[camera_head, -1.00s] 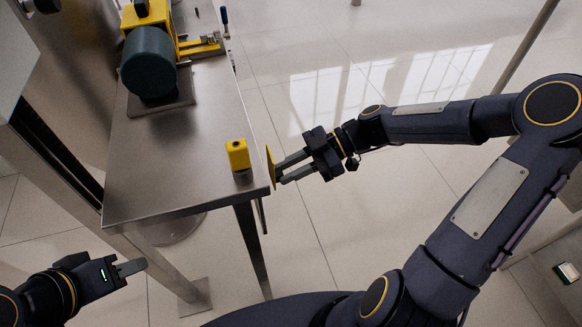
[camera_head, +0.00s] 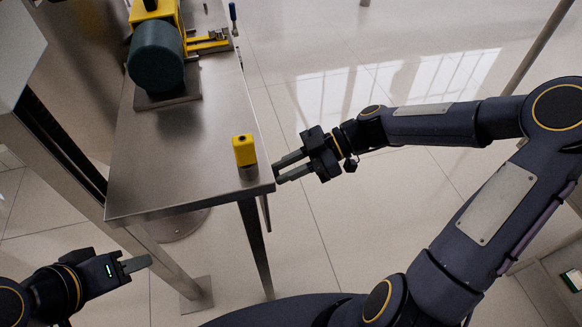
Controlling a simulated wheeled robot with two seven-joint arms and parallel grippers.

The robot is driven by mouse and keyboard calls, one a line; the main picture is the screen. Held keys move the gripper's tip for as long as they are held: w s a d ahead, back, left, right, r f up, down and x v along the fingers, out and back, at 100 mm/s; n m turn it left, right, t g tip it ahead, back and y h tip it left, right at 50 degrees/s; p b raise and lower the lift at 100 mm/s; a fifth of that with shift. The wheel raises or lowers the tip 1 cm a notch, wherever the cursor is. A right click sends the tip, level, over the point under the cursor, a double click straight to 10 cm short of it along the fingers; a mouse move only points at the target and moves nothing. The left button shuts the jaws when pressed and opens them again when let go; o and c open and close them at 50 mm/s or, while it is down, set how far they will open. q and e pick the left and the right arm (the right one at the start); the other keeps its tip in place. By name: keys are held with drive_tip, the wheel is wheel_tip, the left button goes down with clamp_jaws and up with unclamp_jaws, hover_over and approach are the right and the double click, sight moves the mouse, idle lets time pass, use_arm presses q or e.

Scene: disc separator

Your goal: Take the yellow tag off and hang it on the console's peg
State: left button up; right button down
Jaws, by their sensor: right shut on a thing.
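My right gripper (camera_head: 279,171) is at the right edge of the steel table, near its front corner. The yellow tag does not show now. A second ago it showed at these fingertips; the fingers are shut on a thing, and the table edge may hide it. My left gripper (camera_head: 137,265) is at the lower left, away from the table; its fingers overlap, so I cannot tell whether they are open. I cannot make out the console's peg.
A yellow block on a grey base (camera_head: 245,152) stands near the table's (camera_head: 165,180) right front corner, close to my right gripper. A yellow machine with a dark drum (camera_head: 156,55) stands at the back. The mid-table is clear. Open floor lies to the right.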

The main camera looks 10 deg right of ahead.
drive_tip(key=shift+a, duration=0.45)
drive_tip(key=c, duration=1.1)
unclamp_jaws()
drive_tip(key=shift+a, duration=0.1)
drive_tip(key=shift+c, duration=0.2)
drive_tip(key=f+v, duration=0.1)
drive_tip(key=v, duration=1)
drive_tip(key=shift+d+p, duration=0.45)
drive_tip(key=shift+d, duration=0.05)
drive_tip(key=shift+f, duration=0.1)
